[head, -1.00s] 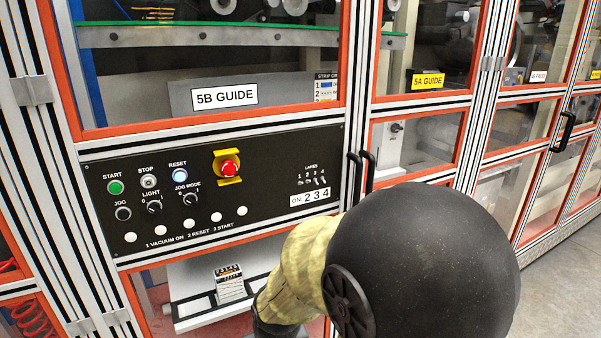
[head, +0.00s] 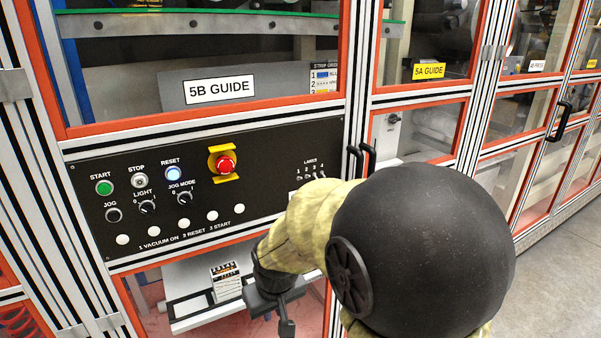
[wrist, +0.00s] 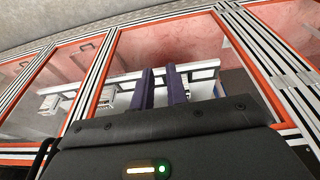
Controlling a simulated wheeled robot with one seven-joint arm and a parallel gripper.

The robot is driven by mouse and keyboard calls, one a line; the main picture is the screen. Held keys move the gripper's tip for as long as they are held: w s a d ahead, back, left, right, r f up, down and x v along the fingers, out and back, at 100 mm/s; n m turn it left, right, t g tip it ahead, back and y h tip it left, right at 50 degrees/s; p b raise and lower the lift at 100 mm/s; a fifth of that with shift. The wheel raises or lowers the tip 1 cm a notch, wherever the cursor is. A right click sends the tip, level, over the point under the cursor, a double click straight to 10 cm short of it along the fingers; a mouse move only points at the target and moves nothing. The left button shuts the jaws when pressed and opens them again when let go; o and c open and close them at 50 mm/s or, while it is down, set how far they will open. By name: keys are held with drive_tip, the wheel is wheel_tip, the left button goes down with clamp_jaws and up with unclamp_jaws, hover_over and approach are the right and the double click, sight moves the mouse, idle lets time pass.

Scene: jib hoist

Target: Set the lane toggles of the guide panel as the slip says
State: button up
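The guide panel (head: 255,187) is black, below the 5B GUIDE sign. Its row of small lane toggles (head: 311,176), numbered 1 to 4 under LANES, is at its right end, just above my forearm. Their positions are too small to tell for sure. The white slip below them, which read "ON: 2 3 4" a second ago, is now almost wholly hidden by my arm. My gripper (head: 287,326) hangs below and in front of the panel, apart from the toggles. In the wrist view its two dark fingers (wrist: 163,86) stand apart with nothing between them.
A red stop button (head: 224,164) on a yellow bracket, a lit RESET button (head: 173,173), a green START button (head: 104,188) and knobs share the panel. A small block with a row of switches (head: 226,281) sits on a white ledge below. Black door handles (head: 362,162) stick out at right.

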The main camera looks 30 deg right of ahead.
sight(301, 177)
drive_tip(key=w+d+r+n+t+h, duration=0.1)
drive_tip(key=w+d+r, duration=0.2)
drive_tip(key=w+r, duration=0.4)
drive_tip(key=w+d+r+n, duration=0.1)
drive_tip(key=w+d+r, duration=0.2)
drive_tip(key=w+r, duration=0.35)
drive_tip(key=d+r+h, duration=0.1)
drive_tip(key=d+r, duration=0.2)
drive_tip(key=r, duration=0.6)
drive_tip(key=d+r+t, duration=0.1)
drive_tip(key=d+r, duration=0.2)
drive_tip(key=r, duration=0.7)
drive_tip(key=shift+w+d+h, duration=0.15)
drive_tip(key=shift+w+h, duration=0.2)
drive_tip(key=shift+h, duration=0.05)
drive_tip(key=shift+f, duration=0.1)
drive_tip(key=x, duration=1.7)
drive_tip(key=shift+w+d, duration=0.1)
drive_tip(key=shift+w, duration=0.15)
